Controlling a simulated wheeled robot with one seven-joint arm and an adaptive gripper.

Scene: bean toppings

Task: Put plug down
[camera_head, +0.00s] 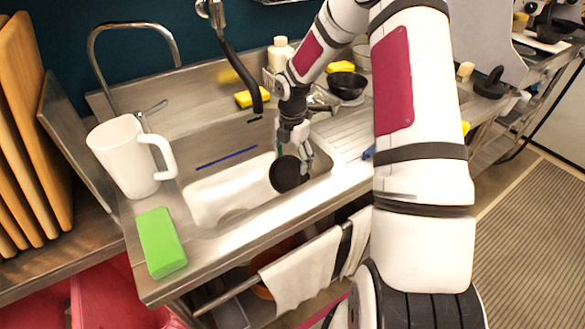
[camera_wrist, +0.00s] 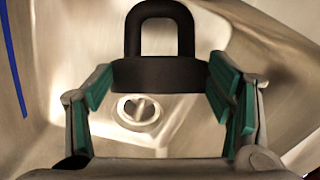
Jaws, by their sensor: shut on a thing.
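The black plug (camera_head: 287,174) is a thick disc with a squared loop handle, seen clearly in the wrist view (camera_wrist: 160,72). My gripper (camera_head: 300,156) is down inside the sink and shut on the plug's disc. The plug is held above the sink floor. The steel sink (camera_head: 318,190) has a bright, pale floor.
A white pitcher (camera_head: 125,158) and a green block (camera_head: 161,243) stand on the counter left of the sink. A blue strip (camera_head: 226,158) lies along the back sink wall. A black bowl (camera_head: 347,84) and yellow sponge (camera_head: 249,98) are behind. A faucet (camera_head: 133,28) arches at the back left.

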